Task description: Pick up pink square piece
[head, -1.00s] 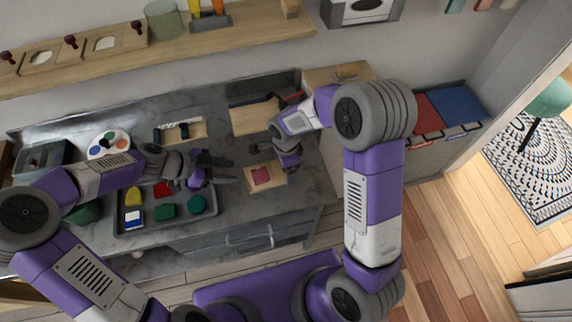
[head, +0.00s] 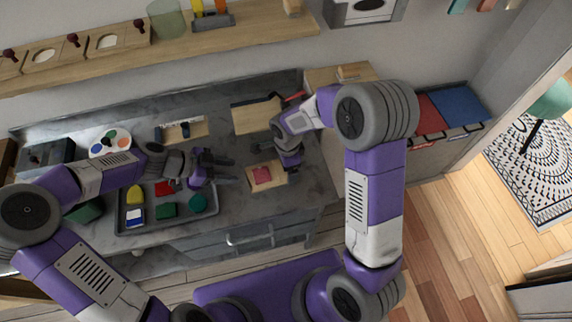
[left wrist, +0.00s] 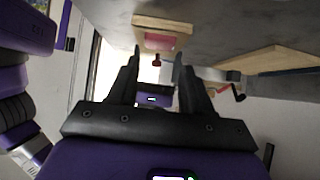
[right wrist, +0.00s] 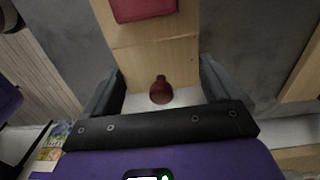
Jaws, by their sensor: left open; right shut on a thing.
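The pink square piece (head: 262,176) lies on a light wooden board (head: 280,180) near the counter's front right. In the right wrist view the piece (right wrist: 145,9) is cut off at the top, and a dark red knob (right wrist: 161,92) shows between the fingers. My right gripper (head: 274,163) is shut on the board, with a finger at each side; the fingers do not touch the pink piece. My left gripper (head: 232,171) is open and empty to the left of the board. The left wrist view shows the piece (left wrist: 160,42) and knob (left wrist: 156,61) beyond its fingers.
A grey tray (head: 150,222) of coloured pieces stands at the left, below my left forearm. A larger wooden board (head: 255,119) lies behind my right gripper.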

